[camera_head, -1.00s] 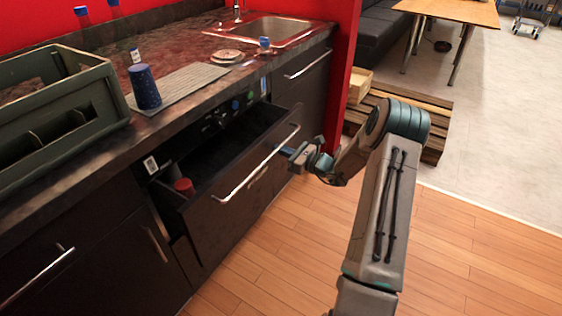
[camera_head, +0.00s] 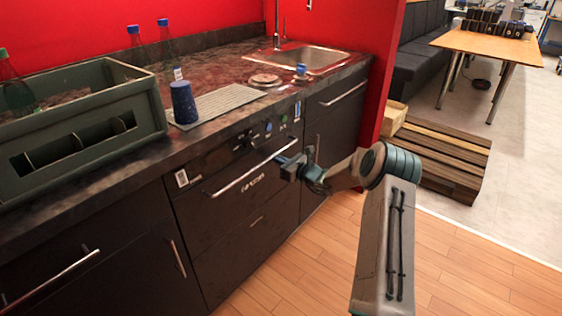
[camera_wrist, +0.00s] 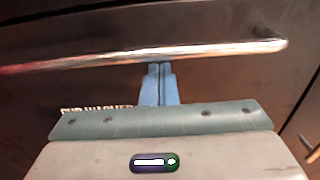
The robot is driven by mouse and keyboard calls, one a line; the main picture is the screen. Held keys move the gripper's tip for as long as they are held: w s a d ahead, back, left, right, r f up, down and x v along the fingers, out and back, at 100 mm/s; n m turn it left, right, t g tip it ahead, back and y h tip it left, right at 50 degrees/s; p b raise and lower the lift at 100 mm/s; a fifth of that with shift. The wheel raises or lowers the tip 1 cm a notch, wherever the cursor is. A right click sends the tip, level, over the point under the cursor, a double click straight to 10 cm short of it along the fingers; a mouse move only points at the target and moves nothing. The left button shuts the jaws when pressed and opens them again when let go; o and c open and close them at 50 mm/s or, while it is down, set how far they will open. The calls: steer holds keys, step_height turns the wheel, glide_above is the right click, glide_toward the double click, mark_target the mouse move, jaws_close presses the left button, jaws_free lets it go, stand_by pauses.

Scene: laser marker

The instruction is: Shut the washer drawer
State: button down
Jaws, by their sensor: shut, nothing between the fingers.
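The washer drawer (camera_head: 237,200) is a dark front with a long metal handle, and its front now sits flush or nearly flush with the cabinet. Its inside is hidden. My gripper (camera_head: 279,159) is at the right part of the drawer front, by the right end of the handle. In the wrist view the blue fingers of my gripper (camera_wrist: 159,70) are together and empty, with their tips at the lower edge of the handle (camera_wrist: 150,53). I cannot tell whether they touch it. Part of the lettering on the drawer front (camera_wrist: 95,110) shows beside the fingers.
The counter (camera_head: 215,140) above holds a green crate (camera_head: 135,88), a blue cup (camera_head: 183,103) on a ribbed mat (camera_head: 225,103), and a sink (camera_head: 310,58). A wooden pallet (camera_head: 440,150) stands at the right. The wooden floor (camera_head: 300,265) in front is clear.

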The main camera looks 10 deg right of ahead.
steer(key=shift+w+a+r, duration=0.2)
steer(key=shift+a+r, duration=0.05)
steer(key=shift+r, duration=0.05)
steer(key=shift+s+d, duration=0.1)
steer(key=p+v, duration=0.2)
steer(key=v, duration=1.2)
steer(key=s+a+r+n+g+p, duration=0.7)
steer(key=s+a+r+n+g, duration=0.4)
steer(key=s+a+r+n, duration=0.4)
steer(key=s+d+r+n+h+p, duration=0.1)
steer(key=s+r+n+h+p, duration=0.4)
steer(key=s+r, duration=0.3)
steer(key=s+d+r+n+h+p, duration=0.1)
steer(key=s+r+n+h+p, duration=0.4)
steer(key=s, duration=1)
step_height(320, 180, up, 3)
steer(key=n, duration=0.3)
steer(key=shift+s+d+r+g+h+p, duration=0.2)
steer(key=shift+s+d+g+h+p, duration=0.1)
steer(key=shift+s+d+h+p, duration=0.1)
